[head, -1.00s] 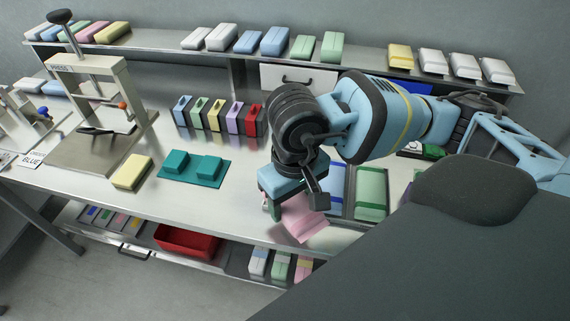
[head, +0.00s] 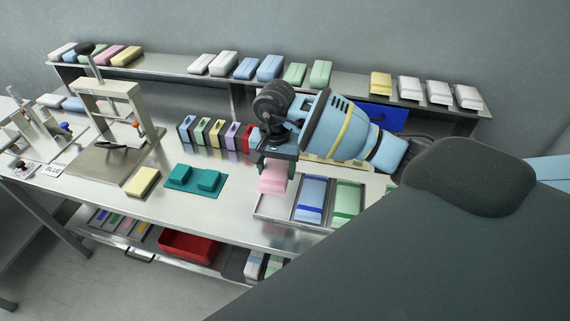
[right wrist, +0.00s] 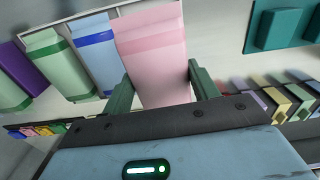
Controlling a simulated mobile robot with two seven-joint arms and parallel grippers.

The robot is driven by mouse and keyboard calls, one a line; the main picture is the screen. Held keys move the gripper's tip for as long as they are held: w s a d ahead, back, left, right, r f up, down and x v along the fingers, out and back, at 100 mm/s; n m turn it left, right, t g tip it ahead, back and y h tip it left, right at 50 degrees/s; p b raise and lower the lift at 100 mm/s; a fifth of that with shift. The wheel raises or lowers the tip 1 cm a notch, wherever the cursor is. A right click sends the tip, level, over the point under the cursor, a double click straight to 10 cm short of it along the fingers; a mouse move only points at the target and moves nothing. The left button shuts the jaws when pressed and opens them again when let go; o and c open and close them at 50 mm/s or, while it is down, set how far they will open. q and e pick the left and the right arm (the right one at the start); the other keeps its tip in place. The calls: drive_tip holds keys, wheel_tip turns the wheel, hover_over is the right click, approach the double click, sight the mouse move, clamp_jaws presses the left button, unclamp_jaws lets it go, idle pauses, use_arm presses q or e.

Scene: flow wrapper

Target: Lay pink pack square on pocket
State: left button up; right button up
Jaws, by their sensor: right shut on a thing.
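The pink pack (head: 273,179) is in my right gripper (head: 275,162), above the left, empty pocket (head: 272,208) of a metal tray in the head view. In the right wrist view, the pack (right wrist: 153,45) sits between the two green fingers of the gripper (right wrist: 160,85), with a darker pink band across it. The pack's underside is hidden, so I cannot tell whether it touches the tray. A blue pack (head: 311,198) and a green pack (head: 347,203) lie in the pockets to the right. My left gripper is not in view.
A teal block fixture (head: 195,181) and a yellow pack (head: 143,182) lie left on the bench. A row of coloured holders (head: 203,134) stands behind. A press (head: 112,110) stands at left. A red bin (head: 188,245) is below. Clear bench lies between fixture and tray.

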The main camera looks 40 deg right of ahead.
drive_tip(key=shift+d+f+m, duration=0.15)
drive_tip(key=shift+d+m, duration=0.15)
drive_tip(key=shift+d, duration=0.05)
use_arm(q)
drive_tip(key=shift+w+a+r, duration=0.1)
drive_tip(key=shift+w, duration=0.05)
use_arm(e)
drive_tip(key=shift+f, duration=0.1)
drive_tip(key=shift+f, duration=0.1)
